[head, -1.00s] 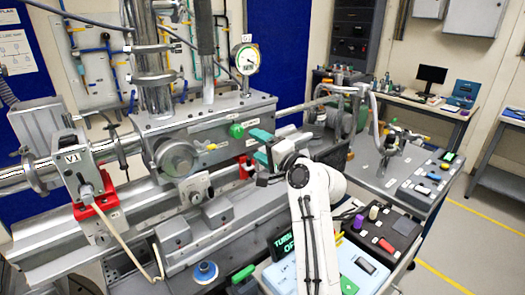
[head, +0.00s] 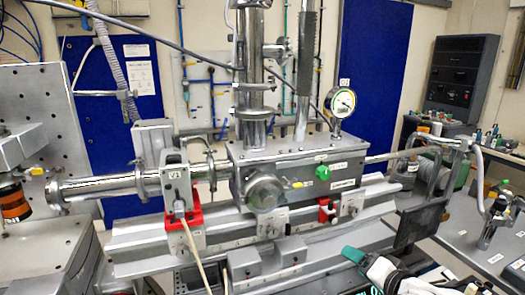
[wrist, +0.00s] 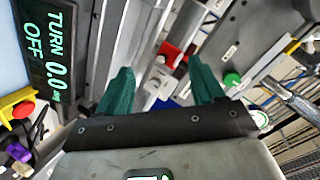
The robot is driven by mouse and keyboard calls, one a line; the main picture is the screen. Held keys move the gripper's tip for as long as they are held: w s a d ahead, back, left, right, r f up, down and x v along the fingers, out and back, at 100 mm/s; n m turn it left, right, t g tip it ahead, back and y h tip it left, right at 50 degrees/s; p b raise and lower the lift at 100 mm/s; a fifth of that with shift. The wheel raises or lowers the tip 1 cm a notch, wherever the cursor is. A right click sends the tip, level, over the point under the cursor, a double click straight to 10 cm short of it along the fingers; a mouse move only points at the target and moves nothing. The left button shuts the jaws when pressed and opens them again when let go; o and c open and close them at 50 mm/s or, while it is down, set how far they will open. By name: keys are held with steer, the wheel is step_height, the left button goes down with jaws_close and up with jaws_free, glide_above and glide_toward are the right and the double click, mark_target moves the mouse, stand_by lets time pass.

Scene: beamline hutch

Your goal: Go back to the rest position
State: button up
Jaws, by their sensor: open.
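My gripper (head: 352,255) shows at the lower right of the head view as teal fingertips, in front of the metal rail of the beamline. The rest of the arm is mostly cut off by the bottom edge. In the wrist view the gripper (wrist: 160,85) has its two teal fingers spread wide apart with nothing between them. Beyond the fingers are the grey rail and a small red clamp (wrist: 171,54), with no contact visible.
A steel chamber (head: 285,160) with a gauge (head: 341,101) and green knob (head: 322,172) stands behind my gripper. A valve on a red bracket (head: 192,216) is to the left. A control box with a lit display (wrist: 55,60) lies left in the wrist view.

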steer(key=s+d+f+n+g+h, duration=0.1)
steer(key=s+f+g, duration=0.3)
steer(key=s, duration=0.9)
steer(key=s+d+f+n+g+h, duration=0.1)
steer(key=s+f+n+g, duration=0.2)
steer(key=s+f, duration=0.7)
steer(key=s+d+f+n+g+h, duration=0.1)
steer(key=s+f+g, duration=0.4)
steer(key=s, duration=1.2)
steer(key=shift+s+d+f+n+h, duration=0.25)
steer(key=shift+s+f+n+h, duration=0.25)
steer(key=shift+f+n, duration=0.45)
steer(key=shift+w, duration=0.15)
